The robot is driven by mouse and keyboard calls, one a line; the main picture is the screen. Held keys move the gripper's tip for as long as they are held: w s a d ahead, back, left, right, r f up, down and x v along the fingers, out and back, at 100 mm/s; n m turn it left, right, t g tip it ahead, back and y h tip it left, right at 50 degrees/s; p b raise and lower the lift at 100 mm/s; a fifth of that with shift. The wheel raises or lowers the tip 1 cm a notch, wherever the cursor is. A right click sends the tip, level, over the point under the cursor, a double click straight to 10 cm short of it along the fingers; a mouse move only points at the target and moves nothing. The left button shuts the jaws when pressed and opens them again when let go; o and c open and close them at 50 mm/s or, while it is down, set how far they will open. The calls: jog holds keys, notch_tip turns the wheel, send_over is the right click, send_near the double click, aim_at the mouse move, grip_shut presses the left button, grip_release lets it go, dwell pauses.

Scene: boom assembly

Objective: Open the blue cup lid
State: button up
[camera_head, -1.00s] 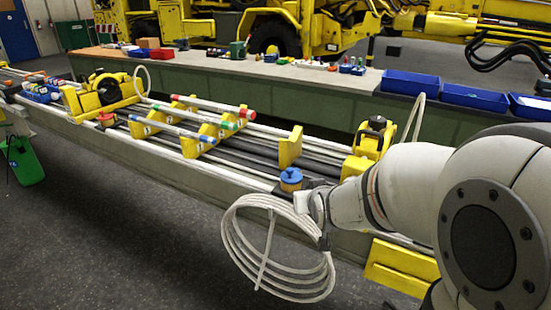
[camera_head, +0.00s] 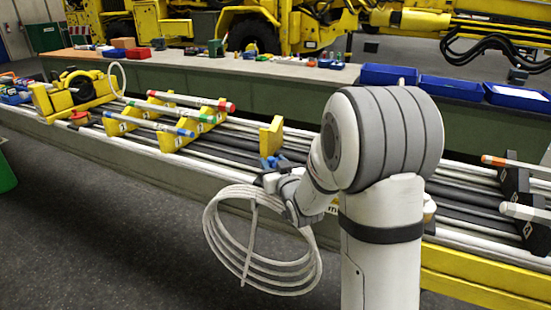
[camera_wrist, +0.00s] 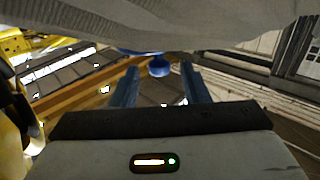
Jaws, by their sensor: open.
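The blue cup lid (camera_wrist: 158,66) shows as a small round blue shape between my fingertips in the wrist view. In the head view, a patch of blue (camera_head: 272,162) shows at the bench edge, partly hidden by my wrist. I cannot tell there how much of it is lid and how much is finger. My gripper (camera_wrist: 160,70) has two blue fingers, spread apart, one on each side of the lid. The lid looks a little beyond the fingertips, and I see no clear contact. The cup body under the lid is hidden.
A coiled pale hose (camera_head: 262,240) hangs at the bench's front edge, close to my wrist. Yellow brackets (camera_head: 271,136) and long rods lie along the boom. Blue bins (camera_head: 455,90) stand on the bench behind. The dark floor (camera_head: 110,235) in front is clear.

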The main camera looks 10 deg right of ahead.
jog(key=shift+w+a, duration=0.2)
jog(key=shift+w, duration=1.05)
grip_shut()
jog(key=shift+r, duration=0.1)
